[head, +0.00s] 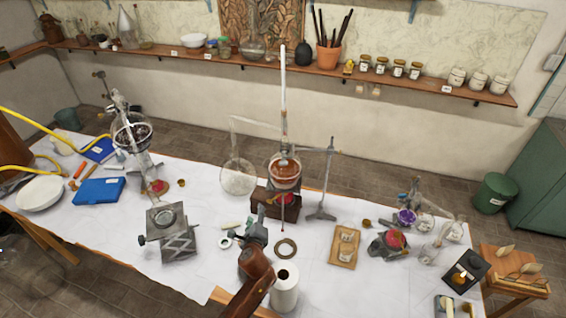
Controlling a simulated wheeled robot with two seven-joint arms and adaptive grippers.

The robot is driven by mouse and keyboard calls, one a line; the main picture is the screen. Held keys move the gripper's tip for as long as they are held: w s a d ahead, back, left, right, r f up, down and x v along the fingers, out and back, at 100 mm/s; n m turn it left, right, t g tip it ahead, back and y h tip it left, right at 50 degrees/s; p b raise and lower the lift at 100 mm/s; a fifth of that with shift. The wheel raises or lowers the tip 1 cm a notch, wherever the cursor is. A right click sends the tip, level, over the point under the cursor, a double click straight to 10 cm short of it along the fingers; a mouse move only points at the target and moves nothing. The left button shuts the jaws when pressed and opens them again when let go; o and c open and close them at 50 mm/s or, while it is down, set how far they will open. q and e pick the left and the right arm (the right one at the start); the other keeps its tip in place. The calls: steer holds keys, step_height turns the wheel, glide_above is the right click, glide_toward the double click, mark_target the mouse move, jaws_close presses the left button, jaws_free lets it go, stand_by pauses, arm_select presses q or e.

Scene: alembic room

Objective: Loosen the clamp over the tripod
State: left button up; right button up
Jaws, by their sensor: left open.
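In the head view a round vessel with brown contents (284,173) stands mid-table, a tall glass tube (283,90) rising from it. A red item (284,198) is below it; the tripod's legs are too small to make out there. A metal stand (326,185) is just right of the vessel, with a thin clamp arm (311,150) reaching left toward the tube. Whether the clamp is tight cannot be seen. My left gripper (257,224) is open, low in front of the vessel and apart from the clamp. My right gripper is not in view.
Another glass setup (132,135) and a lab jack (172,225) stand to the left. A white roll (284,288) is close beside my left arm. A ring (286,248) and a wooden tray (345,245) lie in front. Small glassware (408,218) stands right.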

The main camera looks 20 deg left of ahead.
mark_target(283, 164)
arm_select(q)
steer(key=w+d+r+m+t, duration=0.2)
steer(key=w+d+r+m, duration=0.25)
steer(key=r, duration=0.35)
steer(key=w+d+r+m+t, duration=0.2)
steer(key=w+d+r+m, duration=0.25)
steer(key=r, duration=0.35)
steer(key=shift+m+h, duration=0.4)
steer(key=x, duration=0.4)
steer(key=p+x, duration=0.1)
steer(key=x, duration=0.1)
steer(key=shift+s+a, duration=0.1)
steer(key=shift+a, duration=0.15)
steer(key=shift+w+a, duration=0.1)
steer(key=shift+w, duration=0.4)
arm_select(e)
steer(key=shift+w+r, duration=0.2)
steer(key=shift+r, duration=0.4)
arm_select(q)
steer(key=shift+c, duration=0.5)
steer(key=c, duration=1.1)
steer(key=shift+o, duration=0.2)
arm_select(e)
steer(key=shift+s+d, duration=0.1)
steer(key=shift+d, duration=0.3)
